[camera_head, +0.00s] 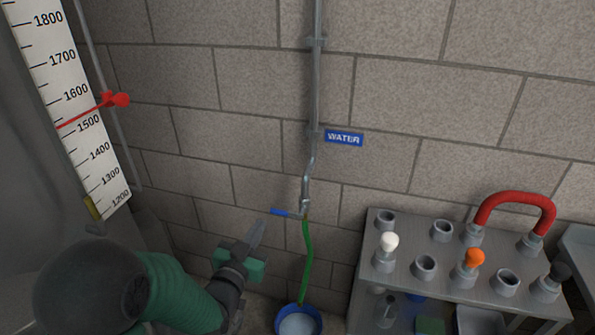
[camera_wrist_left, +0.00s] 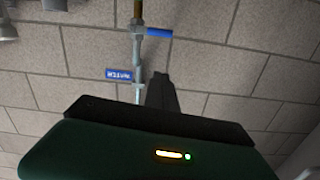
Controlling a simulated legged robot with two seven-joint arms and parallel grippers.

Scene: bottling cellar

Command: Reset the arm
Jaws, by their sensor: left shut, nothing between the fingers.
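My left arm comes in from the lower left of the head view, with a dark round joint and a green sleeve. My left gripper (camera_head: 257,234) is shut and empty, raised in front of the block wall and left of the water tap (camera_head: 305,205). In the left wrist view the gripper's dark fingers (camera_wrist_left: 161,92) are together, pointing toward the wall, with the blue tap lever (camera_wrist_left: 159,32) and the WATER sign (camera_wrist_left: 119,75) beyond. My right gripper is in neither view.
A green hose (camera_head: 307,258) hangs from the tap to a blue bucket (camera_head: 298,322). A grey rack (camera_head: 400,270) at the right holds several sockets, a white knob, an orange knob and a red hose loop (camera_head: 515,197). A scale with a red pointer (camera_head: 115,99) stands at the left.

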